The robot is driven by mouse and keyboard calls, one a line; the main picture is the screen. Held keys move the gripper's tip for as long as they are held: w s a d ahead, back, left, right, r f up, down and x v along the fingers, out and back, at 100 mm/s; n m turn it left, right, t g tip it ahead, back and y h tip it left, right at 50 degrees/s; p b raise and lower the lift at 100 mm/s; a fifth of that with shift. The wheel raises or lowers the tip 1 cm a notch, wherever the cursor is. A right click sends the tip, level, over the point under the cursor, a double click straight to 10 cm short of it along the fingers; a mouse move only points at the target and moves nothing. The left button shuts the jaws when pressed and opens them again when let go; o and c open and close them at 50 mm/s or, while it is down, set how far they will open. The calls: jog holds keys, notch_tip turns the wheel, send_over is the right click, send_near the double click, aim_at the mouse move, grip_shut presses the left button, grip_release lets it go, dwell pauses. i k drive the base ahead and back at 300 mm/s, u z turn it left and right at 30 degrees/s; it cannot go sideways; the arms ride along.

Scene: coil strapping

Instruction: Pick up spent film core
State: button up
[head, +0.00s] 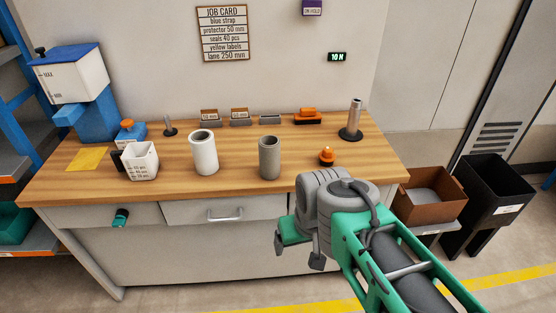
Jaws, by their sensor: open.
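Two upright hollow tubes stand on the wooden workbench (230,184): a white one (203,153) and a slightly slimmer grey one (269,158) to its right. Both have open tops. No label shows which of them is the spent film core. My gripper (299,250) is open and empty, in front of the bench's front edge. It is lower in the picture and to the right of the grey tube, apart from both tubes. My wrist partly hides the gripper and the bench's right front.
A white measuring cup (141,161) stands left of the white tube. An orange-topped object (327,156) is right of the grey tube. A metal post (354,120) stands back right. Brown (432,192) and black (487,204) bins are beyond the bench's right end.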

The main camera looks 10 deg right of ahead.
aim_at(270, 157)
jog(key=u, duration=0.8)
jog(key=i, duration=0.6)
jog(key=u, duration=0.05)
